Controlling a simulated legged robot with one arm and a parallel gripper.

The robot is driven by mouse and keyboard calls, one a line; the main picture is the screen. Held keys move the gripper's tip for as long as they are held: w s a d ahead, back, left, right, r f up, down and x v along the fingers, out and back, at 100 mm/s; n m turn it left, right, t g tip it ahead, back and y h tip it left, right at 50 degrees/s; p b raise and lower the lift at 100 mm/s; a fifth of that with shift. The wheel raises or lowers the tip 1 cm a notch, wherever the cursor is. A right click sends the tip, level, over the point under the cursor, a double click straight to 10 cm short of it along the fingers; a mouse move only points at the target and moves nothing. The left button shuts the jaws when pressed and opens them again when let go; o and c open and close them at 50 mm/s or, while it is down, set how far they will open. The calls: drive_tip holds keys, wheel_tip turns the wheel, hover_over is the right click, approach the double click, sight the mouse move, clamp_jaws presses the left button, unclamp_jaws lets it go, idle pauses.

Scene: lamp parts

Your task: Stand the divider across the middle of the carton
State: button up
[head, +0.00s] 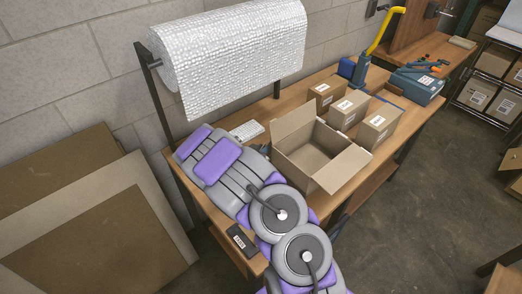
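The open carton (316,165) stands upright on the wooden bench (268,109), its flaps folded outward. The part of its inside that shows looks empty; its near wall hides some of the floor. I cannot pick out a divider in this view. My grey and purple arm reaches from the bottom edge up to the left of the carton, over the bench's near left part. Its far end (203,153) lies left of the carton, apart from it. No separate fingertips can be made out there, and I see nothing held.
Several small closed boxes (380,124) stand right of and behind the carton. A bubble-wrap roll (235,50) hangs over the bench's back left. A dark labelled device (241,240) lies near the front edge. Large cardboard sheets (100,230) lean at left.

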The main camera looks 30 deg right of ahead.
drive_tip(key=shift+o, duration=1.3)
drive_tip(key=shift+r, duration=0.1)
